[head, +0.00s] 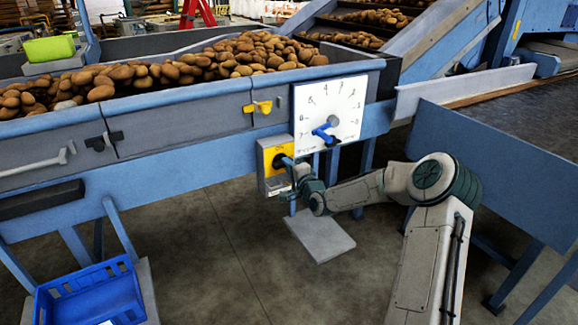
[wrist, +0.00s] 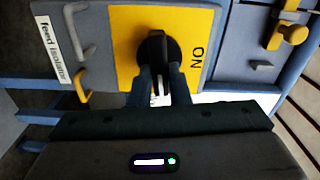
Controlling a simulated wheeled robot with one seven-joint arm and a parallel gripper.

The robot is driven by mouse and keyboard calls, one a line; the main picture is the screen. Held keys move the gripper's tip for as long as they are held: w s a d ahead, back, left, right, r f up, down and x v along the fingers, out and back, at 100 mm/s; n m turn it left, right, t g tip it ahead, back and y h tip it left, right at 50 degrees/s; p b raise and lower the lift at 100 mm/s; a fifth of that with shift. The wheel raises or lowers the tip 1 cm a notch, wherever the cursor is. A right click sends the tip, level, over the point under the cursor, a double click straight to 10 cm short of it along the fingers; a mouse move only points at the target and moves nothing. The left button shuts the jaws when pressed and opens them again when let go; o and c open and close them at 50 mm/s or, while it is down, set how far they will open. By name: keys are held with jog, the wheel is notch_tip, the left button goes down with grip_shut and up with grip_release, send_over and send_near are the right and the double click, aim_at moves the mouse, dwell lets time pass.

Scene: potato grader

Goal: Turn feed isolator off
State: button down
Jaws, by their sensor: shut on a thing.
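The feed isolator is a grey box with a yellow plate (head: 269,150) below the potato belt. In the wrist view its yellow plate (wrist: 125,30) carries the word ON at right, and a "feed isolator" label (wrist: 60,48) is at left. A black rotary handle (wrist: 158,48) sits mid-plate, its bar upright in that picture and not pointing at ON. My gripper (wrist: 160,82) is shut on the handle, one finger on each side. In the head view my gripper (head: 287,166) reaches the box from the right; the handle is mostly hidden there.
A white dial panel (head: 345,100) with a blue pointer is just above right of the box. A yellow latch (head: 262,107) is above it. Potatoes (head: 230,60) fill the belt. A blue crate (head: 90,296) stands lower left. Open floor lies in front.

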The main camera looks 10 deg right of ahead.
jog(key=shift+f+m, duration=0.1)
jog(key=shift+m, duration=0.5)
jog(key=c, duration=1.4)
grip_release()
jog(key=shift+d, duration=0.1)
jog(key=shift+o, duration=0.2)
jog(key=shift+s, duration=0.1)
jog(key=p+v, duration=0.1)
jog(key=v, duration=1.2)
jog(key=shift+s, duration=0.3)
